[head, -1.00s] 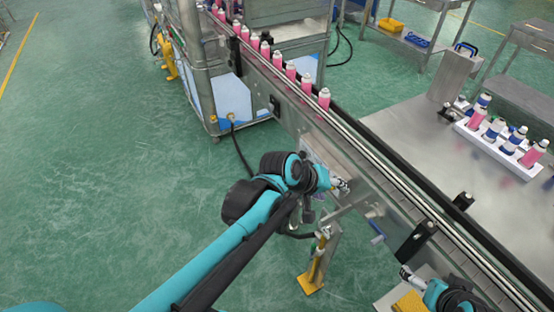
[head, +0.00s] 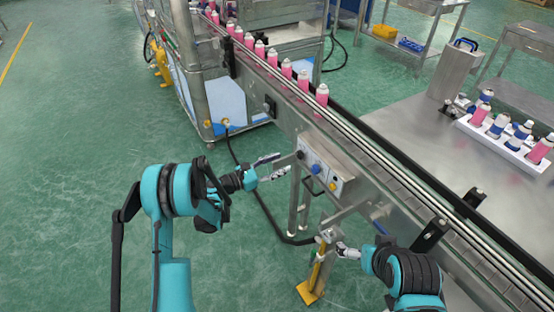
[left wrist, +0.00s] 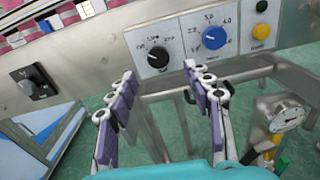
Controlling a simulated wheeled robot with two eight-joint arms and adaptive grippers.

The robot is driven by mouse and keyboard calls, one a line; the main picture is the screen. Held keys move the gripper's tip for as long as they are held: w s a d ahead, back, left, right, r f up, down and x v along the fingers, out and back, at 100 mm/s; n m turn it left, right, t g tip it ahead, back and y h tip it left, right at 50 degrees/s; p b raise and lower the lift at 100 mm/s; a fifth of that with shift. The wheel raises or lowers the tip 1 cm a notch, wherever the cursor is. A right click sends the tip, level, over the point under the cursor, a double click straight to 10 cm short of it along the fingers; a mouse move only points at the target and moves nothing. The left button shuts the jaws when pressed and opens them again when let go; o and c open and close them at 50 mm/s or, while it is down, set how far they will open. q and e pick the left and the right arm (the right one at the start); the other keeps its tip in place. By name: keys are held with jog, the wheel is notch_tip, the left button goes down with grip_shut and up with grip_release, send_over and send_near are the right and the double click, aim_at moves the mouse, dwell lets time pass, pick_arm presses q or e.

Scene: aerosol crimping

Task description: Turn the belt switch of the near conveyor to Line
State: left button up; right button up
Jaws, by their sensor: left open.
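The control panel (head: 326,175) is on the side of the near conveyor (head: 385,180). In the left wrist view its black knob (left wrist: 158,57) sits on a white dial plate with small labels, one above it seeming to read Line; I cannot tell where the knob points. A blue knob (left wrist: 214,38) on a numbered dial is to its right. My left gripper (head: 285,165) is open and empty, just left of the panel; in the left wrist view its fingers (left wrist: 160,76) are spread below the black knob, apart from it. My right gripper (head: 342,250) is below the panel; its jaws are unclear.
Green and yellow buttons (left wrist: 261,31) sit right of the dials. Pink cans (head: 302,82) stand in a row on the belt. A round gauge (left wrist: 287,118) is below the panel at right. A white rack (head: 505,145) of cans stands on the table. Floor at left is clear.

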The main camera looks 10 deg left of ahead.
aim_at(298, 156)
pick_arm(q)
jog(key=b+x, duration=0.2)
jog(key=x, duration=0.4)
jog(key=shift+w+d+f, duration=0.15)
jog(key=shift+w+f, duration=0.05)
jog(key=shift+w, duration=0.1)
jog(key=shift+w+d, duration=0.25)
jog(key=shift+d, duration=0.05)
jog(key=shift+r, duration=0.1)
jog(key=c, duration=1.2)
